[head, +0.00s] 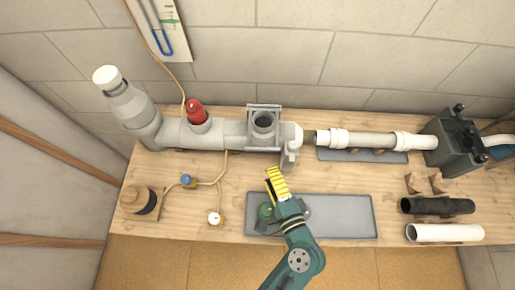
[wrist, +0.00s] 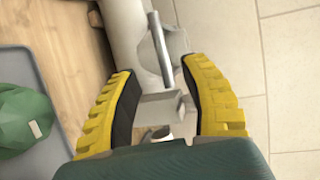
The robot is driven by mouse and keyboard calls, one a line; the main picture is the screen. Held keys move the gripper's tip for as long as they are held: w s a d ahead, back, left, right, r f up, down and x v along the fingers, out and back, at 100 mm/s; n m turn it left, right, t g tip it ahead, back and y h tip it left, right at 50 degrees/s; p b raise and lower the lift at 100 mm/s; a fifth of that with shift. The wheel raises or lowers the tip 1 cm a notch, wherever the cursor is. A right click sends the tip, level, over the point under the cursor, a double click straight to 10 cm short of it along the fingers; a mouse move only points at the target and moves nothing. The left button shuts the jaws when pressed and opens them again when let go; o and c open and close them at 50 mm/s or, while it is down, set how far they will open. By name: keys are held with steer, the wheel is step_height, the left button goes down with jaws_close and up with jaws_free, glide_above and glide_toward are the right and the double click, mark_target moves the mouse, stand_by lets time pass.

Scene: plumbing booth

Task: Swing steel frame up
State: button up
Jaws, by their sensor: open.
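A grey square steel frame (head: 264,108) stands around a round dark opening in the grey pipe, in the middle of the head view. A small light-grey bracket (head: 290,154) hangs at the right end of that pipe section. My gripper (head: 276,176) is in front of the pipe, just below and left of the bracket. In the wrist view my gripper (wrist: 160,78) is open, with a steel bar (wrist: 160,50) and a grey block (wrist: 160,109) showing between its yellow fingers. I cannot tell whether they touch the fingers or belong to the frame.
A grey tray (head: 345,215) with a green object (head: 265,212) lies under my arm. A red cap (head: 197,112) stands on the pipe to the left. A white pipe (head: 370,139) and a dark grey box (head: 455,140) are to the right. Bare wood shows left of the tray.

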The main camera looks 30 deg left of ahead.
mark_target(259, 147)
steer(key=b+x, duration=0.1)
steer(key=x, duration=1)
steer(key=shift+f, duration=0.1)
jaws_close()
